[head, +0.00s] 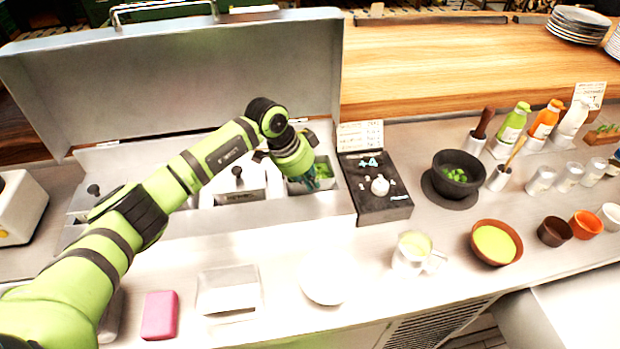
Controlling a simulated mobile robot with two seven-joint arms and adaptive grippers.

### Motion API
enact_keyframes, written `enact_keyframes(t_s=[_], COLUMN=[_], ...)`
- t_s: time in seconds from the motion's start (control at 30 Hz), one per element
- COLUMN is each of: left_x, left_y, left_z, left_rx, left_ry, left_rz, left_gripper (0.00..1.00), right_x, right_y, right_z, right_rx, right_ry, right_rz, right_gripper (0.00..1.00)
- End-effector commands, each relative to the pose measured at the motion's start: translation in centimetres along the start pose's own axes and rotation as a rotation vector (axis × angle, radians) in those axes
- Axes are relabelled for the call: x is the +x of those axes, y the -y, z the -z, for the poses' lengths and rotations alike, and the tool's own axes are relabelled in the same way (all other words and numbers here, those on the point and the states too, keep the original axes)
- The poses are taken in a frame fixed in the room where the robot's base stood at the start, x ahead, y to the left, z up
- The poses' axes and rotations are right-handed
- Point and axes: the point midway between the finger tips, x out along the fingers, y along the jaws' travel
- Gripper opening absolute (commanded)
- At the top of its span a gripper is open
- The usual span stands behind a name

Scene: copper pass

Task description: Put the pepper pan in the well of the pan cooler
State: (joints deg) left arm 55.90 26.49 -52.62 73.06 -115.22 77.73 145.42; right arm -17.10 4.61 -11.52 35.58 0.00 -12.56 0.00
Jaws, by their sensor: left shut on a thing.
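The pan cooler (270,212) is a long steel unit with its big lid (190,80) raised behind it. At its right end is the pepper pan (325,171), a small metal pan with green pieces in it. It looks to sit in or just over the right-end well; its exact depth is hidden. My left gripper (311,180) reaches down from the upper left and is shut on the pan near its left side. The gripper and wrist cover part of the pan. My right gripper is not in view.
Lidded pans with dark knobs (237,172) fill other wells. A dark box (375,195) stands just right of the cooler, then a black mortar (458,172). In front lie a metal tray (228,288), white plate (328,279), pink block (160,315) and cup (412,251).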

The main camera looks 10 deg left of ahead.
Motion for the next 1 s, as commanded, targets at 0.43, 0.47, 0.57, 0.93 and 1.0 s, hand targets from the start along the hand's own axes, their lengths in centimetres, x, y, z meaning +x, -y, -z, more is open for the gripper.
enact_keyframes(t_s=[0.43,0.47,0.57,0.93,1.0], left_x=[0.2,0.2,-0.3,-7.1,-8.5], left_y=[0.0,0.0,0.1,0.1,0.1], left_z=[-0.1,-0.1,0.1,-0.1,-0.1], left_rx=[0.0,0.0,0.0,0.0,0.001], left_ry=[0.0,0.0,0.0,-0.001,-0.002], left_rz=[0.0,0.0,0.001,0.005,0.004], left_gripper=[0.31,0.31,0.31,0.31,0.31], right_x=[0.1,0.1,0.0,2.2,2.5], right_y=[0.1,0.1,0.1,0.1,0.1], right_z=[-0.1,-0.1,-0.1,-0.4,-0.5], right_rx=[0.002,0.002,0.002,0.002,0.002], right_ry=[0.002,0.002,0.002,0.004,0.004], right_rz=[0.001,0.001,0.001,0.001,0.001], right_gripper=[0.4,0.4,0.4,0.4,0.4])
